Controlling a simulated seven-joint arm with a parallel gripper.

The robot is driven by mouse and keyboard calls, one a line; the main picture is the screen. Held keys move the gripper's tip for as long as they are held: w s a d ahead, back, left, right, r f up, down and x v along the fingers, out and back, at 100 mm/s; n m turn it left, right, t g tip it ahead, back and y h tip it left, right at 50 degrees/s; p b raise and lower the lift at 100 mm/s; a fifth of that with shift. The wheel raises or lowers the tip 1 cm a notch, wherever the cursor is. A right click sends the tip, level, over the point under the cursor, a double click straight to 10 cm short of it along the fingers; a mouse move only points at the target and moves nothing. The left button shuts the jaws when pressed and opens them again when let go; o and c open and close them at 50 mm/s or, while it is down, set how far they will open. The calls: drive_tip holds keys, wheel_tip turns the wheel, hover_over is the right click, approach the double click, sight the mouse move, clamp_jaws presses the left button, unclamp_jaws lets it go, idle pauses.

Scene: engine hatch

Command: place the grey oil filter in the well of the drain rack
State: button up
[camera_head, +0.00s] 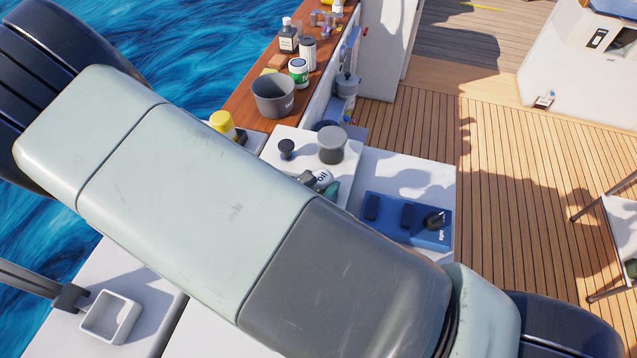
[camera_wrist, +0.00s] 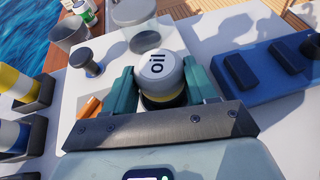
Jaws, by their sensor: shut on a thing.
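The grey oil filter (camera_wrist: 160,68) has a pale grey rounded top marked "oil" and a yellow band below. My gripper (camera_wrist: 156,92) is shut on it, with a teal finger on each side. The filter's underside is hidden, so I cannot tell whether it touches the white surface. In the head view, part of the filter (camera_head: 319,180) shows beyond my arm. Dark square holders (camera_wrist: 36,92) at the left of the wrist view carry a yellow-and-white cylinder (camera_wrist: 15,80) and a blue-and-white one (camera_wrist: 12,135). They may be the drain rack; I cannot tell.
A black knob (camera_head: 287,148) and a grey cylinder (camera_head: 332,146) stand behind the filter. A blue panel (camera_head: 405,216) with dark raised parts lies to the right. A grey pot (camera_head: 273,97) and bottles stand on the wooden ledge. My arm hides much of the middle.

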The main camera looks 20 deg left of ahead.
drive_tip(key=o, duration=1.2)
drive_tip(key=shift+s+r, duration=0.15)
drive_tip(key=v, duration=1.1)
drive_tip(key=shift+s+r, duration=0.15)
drive_tip(key=shift+s, duration=0.2)
drive_tip(key=shift+w+r, duration=0.1)
